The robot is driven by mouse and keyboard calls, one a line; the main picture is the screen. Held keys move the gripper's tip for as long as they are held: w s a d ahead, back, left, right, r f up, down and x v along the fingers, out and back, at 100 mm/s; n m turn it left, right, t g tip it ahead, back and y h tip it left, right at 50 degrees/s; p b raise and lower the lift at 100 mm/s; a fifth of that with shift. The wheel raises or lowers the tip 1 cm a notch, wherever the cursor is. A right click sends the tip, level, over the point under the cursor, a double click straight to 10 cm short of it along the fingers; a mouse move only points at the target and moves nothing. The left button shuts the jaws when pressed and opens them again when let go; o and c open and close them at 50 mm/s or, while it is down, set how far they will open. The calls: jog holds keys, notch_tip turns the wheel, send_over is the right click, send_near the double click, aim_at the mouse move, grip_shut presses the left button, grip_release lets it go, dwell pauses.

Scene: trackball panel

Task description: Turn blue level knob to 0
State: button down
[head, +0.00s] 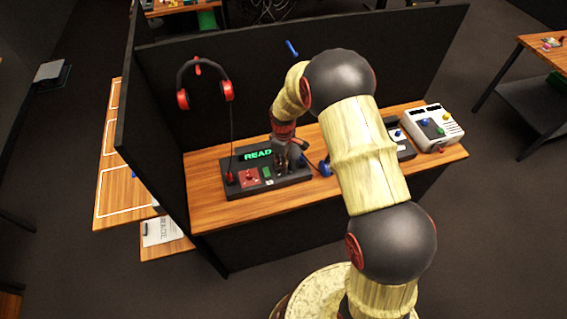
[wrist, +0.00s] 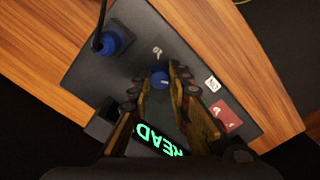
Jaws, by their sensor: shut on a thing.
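The blue level knob (wrist: 160,79) is a small round knob on the dark control panel (wrist: 95,75). In the wrist view it sits between the fingertips of my gripper (wrist: 158,83), which are closed around it. In the head view my gripper (head: 289,160) reaches down onto the right part of the panel (head: 300,181) and hides the knob. The mark beside the knob is too small to read.
A green display (head: 258,155) shows "READ". A red section (head: 249,178) is left of my gripper. A larger blue part (wrist: 115,40) with a cable stands at the panel's corner. Headphones (head: 205,83) hang on the black partition (head: 270,75). A white device (head: 432,127) stands at right.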

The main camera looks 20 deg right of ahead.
jog(key=shift+n, duration=0.9)
jog(key=c, duration=1.7)
grip_release()
jog(key=shift+o, duration=0.2)
notch_tip(320, 180, up, 12)
